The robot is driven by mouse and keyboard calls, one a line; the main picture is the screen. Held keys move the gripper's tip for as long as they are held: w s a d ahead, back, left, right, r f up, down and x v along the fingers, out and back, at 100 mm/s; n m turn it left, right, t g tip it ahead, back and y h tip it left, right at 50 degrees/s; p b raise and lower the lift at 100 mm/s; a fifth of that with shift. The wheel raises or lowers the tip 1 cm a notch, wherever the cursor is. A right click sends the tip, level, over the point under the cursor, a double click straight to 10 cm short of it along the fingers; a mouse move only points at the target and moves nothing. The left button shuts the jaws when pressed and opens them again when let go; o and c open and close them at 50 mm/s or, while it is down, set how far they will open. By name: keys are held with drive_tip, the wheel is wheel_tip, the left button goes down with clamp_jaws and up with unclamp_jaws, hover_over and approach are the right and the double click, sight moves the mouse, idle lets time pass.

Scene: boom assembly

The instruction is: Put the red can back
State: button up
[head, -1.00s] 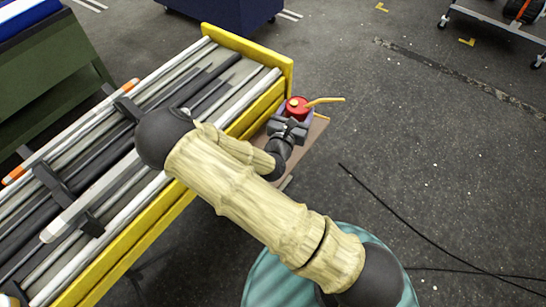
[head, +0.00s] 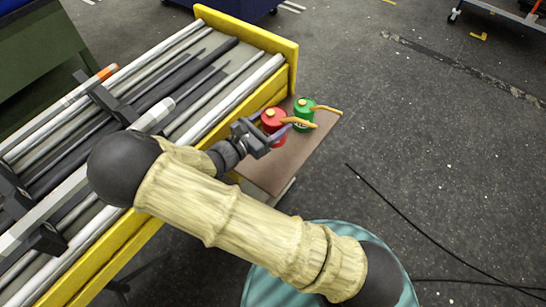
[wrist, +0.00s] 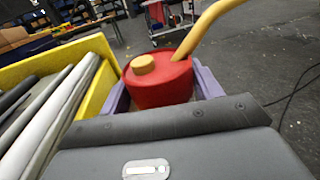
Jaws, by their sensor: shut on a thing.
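The red can (head: 273,121), with a yellow cap and a yellow-orange spout, is at the brown side shelf (head: 268,172) beside the yellow-edged rack. My gripper (head: 276,130) is shut on it, with the purple fingers on either side of its body. In the wrist view the red can (wrist: 160,82) looks upright between the purple fingers (wrist: 162,92). Its lower part is hidden by my gripper, and I cannot tell whether it touches the shelf. A green can (head: 304,112) with a similar spout stands just right of and behind the red one.
The yellow-edged rack (head: 250,36) holds several grey and black bars to the left of the shelf. The shelf's front part is bare. A black cable (head: 400,215) lies on the open floor to the right.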

drive_tip(key=shift+s, duration=0.15)
drive_tip(key=shift+d+f, duration=0.1)
drive_tip(key=shift+f, duration=0.2)
wheel_tip(320, 180, down, 6)
drive_tip(key=shift+r, duration=0.25)
drive_tip(key=shift+f+b, duration=0.3)
drive_tip(key=shift+f, duration=1.6)
drive_tip(key=shift+f, duration=0.2)
drive_tip(key=o, duration=1.1)
drive_tip(key=shift+r, duration=0.1)
